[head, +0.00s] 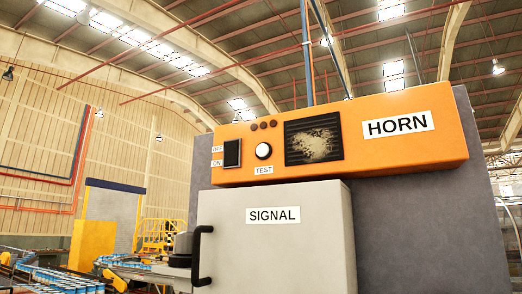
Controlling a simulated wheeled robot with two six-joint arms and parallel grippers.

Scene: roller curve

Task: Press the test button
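The test button (264,151) is a round white knob on the orange horn panel (375,150), above a white label reading TEST (264,170). A dark rocker switch (232,153) with OFF and ON labels is to its left. A dark horn grille (314,138) with a pale worn patch is to its right. Several small dark red lamps sit in a row above the button. Neither of my grippers shows in the head view. Nothing covers the button.
Below the panel, a light grey box (320,245) labelled SIGNAL juts forward, with a black handle (202,255) on its left side. A dark grey cabinet (430,215) stands behind. A conveyor with blue-and-white cans (62,278) runs at the lower left.

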